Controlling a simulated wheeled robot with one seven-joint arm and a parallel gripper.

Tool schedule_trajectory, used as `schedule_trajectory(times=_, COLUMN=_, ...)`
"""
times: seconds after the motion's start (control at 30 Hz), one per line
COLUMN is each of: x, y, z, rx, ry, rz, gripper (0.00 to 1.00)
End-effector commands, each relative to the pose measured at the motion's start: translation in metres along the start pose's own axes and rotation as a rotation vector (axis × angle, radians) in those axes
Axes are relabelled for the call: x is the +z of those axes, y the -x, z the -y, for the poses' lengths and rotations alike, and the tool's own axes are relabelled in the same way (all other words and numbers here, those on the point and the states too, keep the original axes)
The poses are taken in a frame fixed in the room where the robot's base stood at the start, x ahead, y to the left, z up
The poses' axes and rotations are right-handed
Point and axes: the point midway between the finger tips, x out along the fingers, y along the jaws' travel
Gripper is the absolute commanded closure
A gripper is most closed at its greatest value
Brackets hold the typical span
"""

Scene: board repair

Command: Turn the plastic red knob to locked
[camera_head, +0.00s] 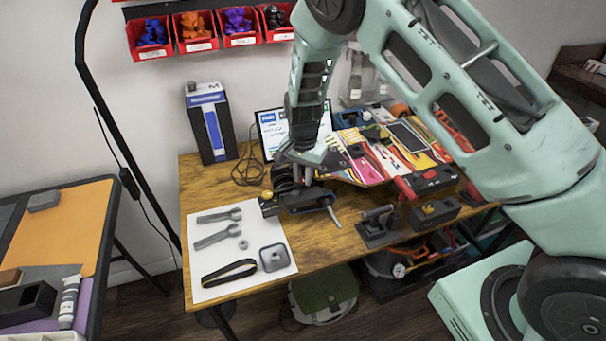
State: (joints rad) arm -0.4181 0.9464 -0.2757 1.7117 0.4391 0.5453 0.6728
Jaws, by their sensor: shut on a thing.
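My gripper (292,178) is at the back middle of the wooden workbench, pointing down at a black vise-like device (305,198). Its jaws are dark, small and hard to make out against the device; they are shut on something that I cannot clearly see. I cannot make out the plastic red knob for certain; the gripper and wrist hide that spot. The device has a yellow ball (267,195) at its left and a grey bar (334,216) at its right. I cannot read a locked or unlocked position.
A colourful board (362,170) lies right of my gripper, with red and black parts (432,181) in front. A white mat (214,273) with wrenches and a belt covers the bench's left front. A tall box (209,125) and a screen (268,130) stand behind. Red bins (150,54) hang above.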

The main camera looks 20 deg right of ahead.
Motion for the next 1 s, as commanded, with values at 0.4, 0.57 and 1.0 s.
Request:
schedule_trajectory(times=0.4, x=-0.001, y=0.001, z=0.001, rx=-0.002, ry=-0.001, rz=-0.001, gripper=0.59)
schedule_trajectory(times=0.57, x=0.0, y=0.001, z=0.0, rx=-0.001, ry=-0.001, rz=0.0, gripper=0.59)
schedule_trajectory(times=1.0, x=0.0, y=0.06, z=0.002, rx=-0.007, ry=0.001, rz=-0.003, gripper=0.59)
